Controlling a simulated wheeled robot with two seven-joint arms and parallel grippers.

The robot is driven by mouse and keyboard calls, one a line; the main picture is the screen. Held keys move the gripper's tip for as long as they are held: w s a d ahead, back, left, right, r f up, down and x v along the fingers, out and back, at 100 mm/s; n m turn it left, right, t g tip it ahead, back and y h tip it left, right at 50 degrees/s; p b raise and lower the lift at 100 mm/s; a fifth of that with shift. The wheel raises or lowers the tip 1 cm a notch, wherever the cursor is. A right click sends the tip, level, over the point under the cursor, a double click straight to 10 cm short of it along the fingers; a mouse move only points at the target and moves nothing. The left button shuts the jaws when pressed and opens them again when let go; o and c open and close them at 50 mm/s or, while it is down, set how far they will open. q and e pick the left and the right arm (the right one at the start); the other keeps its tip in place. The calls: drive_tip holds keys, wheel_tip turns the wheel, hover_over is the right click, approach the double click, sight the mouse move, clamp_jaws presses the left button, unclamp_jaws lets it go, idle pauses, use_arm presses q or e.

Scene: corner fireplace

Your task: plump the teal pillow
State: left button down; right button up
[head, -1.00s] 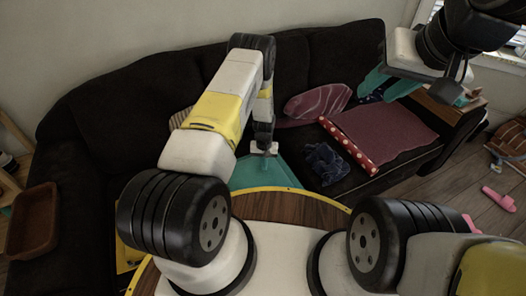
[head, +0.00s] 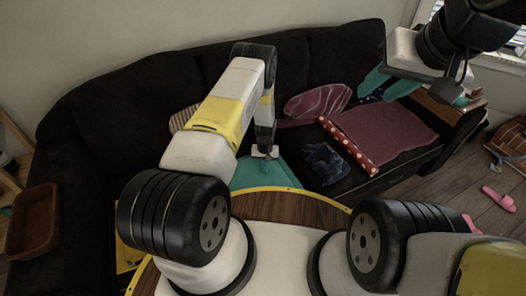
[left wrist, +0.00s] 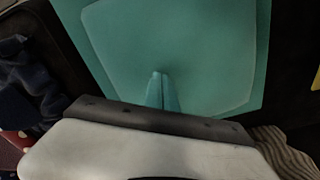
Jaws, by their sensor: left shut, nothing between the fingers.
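The teal pillow (head: 262,174) lies on the dark sofa behind the round wooden table edge, partly hidden by my left arm in the head view. It fills much of the left wrist view (left wrist: 185,45) as a flat square with a raised middle panel. My left gripper (head: 266,161) is over the pillow with its fingers together. In the left wrist view its teal fingertips (left wrist: 160,76) are closed, empty and pointing at the pillow's middle; contact cannot be told.
A maroon blanket with a red dotted edge (head: 347,146), a striped maroon pillow (head: 318,101) and a crumpled navy cloth (head: 325,163) lie on the sofa (head: 110,115). A brown tray (head: 33,220) is at left. Pink slippers (head: 498,198) lie on the floor at right.

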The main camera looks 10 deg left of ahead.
use_arm(q)
drive_tip(key=shift+r, duration=1.35)
drive_tip(key=w+r+t+h, duration=0.1)
drive_tip(key=w+r+t, duration=0.15)
drive_tip(key=r, duration=2.55)
drive_tip(key=s+f+v, duration=0.1)
drive_tip(key=s+v, duration=0.1)
drive_tip(key=v, duration=1.6)
drive_tip(key=s+r+t, duration=0.1)
drive_tip(key=s+r, duration=0.3)
drive_tip(key=s, duration=0.4)
drive_tip(key=s+a+r+m+t, duration=0.1)
drive_tip(key=s+r, duration=0.4)
drive_tip(key=s, duration=0.3)
drive_tip(key=s+a+r+t+h, duration=0.1)
drive_tip(key=s+r, duration=0.4)
drive_tip(key=s, duration=0.4)
drive_tip(key=shift+r+t, duration=0.25)
drive_tip(key=shift+t, duration=0.1)
